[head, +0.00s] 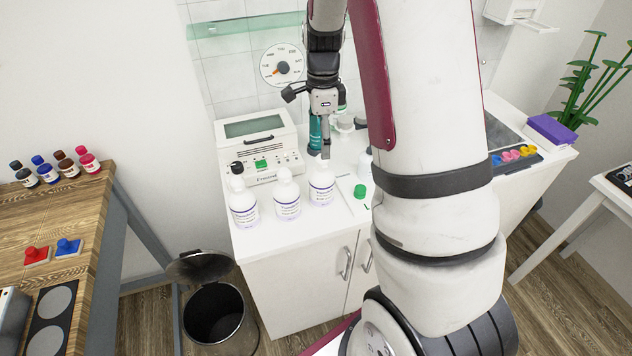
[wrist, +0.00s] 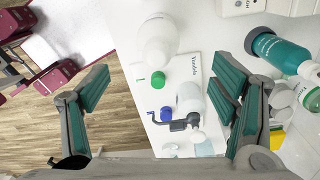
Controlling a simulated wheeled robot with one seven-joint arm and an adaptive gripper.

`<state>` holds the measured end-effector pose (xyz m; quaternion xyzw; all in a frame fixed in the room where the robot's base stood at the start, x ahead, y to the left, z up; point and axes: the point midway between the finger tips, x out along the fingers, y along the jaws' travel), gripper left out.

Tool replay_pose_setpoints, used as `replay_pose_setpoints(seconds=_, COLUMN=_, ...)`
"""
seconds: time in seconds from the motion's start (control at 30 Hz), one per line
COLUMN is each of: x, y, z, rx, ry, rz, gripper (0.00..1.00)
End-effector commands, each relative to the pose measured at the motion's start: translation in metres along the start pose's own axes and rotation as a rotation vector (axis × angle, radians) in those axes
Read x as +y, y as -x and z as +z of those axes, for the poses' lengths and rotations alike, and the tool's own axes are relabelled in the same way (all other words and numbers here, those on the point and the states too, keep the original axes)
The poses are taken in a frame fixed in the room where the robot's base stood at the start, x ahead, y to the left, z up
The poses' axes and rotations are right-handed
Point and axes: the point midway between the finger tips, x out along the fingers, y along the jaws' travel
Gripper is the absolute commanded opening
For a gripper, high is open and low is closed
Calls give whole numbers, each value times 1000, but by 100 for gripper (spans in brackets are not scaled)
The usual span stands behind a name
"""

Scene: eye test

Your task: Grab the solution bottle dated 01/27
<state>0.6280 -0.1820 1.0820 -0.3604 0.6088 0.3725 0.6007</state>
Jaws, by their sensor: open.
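Three white solution bottles stand in a row on the white counter: a left one (head: 243,203), a middle one (head: 287,196) and a right one (head: 321,185). Their labels carry small print; no date is readable. Another white bottle (head: 364,165) is partly hidden behind my arm. My gripper (head: 324,128) is above the counter, behind the right bottle. In the wrist view my gripper (wrist: 172,97) is open, its fingers wide apart with nothing gripped. Between and beyond them show a white bottle (wrist: 159,42) and a white bottle with a dark nozzle (wrist: 190,98).
A teal bottle (head: 315,132) stands close to my gripper. A white machine (head: 260,145) stands at the back left of the counter. An open bin (head: 245,330) stands on the floor before the counter.

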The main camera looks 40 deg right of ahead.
Motion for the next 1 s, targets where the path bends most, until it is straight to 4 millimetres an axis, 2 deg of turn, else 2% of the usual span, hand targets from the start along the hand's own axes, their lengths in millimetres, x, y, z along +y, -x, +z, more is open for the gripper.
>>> replay_pose_setpoints(seconds=0.1, x=2, y=-24, z=-1, rx=0, ry=1, rz=6, gripper=79)
replay_pose_setpoints(seconds=0.3, x=2, y=-57, z=-1, rx=0, ry=2, rz=4, gripper=79)
replay_pose_setpoints(seconds=0.57, x=2, y=-74, z=0, rx=-1, ry=4, rz=2, gripper=79)
replay_pose_setpoints(seconds=0.9, x=4, y=-114, z=0, rx=-1, ry=3, rz=2, gripper=79)
replay_pose_setpoints(seconds=1.0, x=3, y=-120, z=0, rx=-1, ry=3, rz=2, gripper=79)
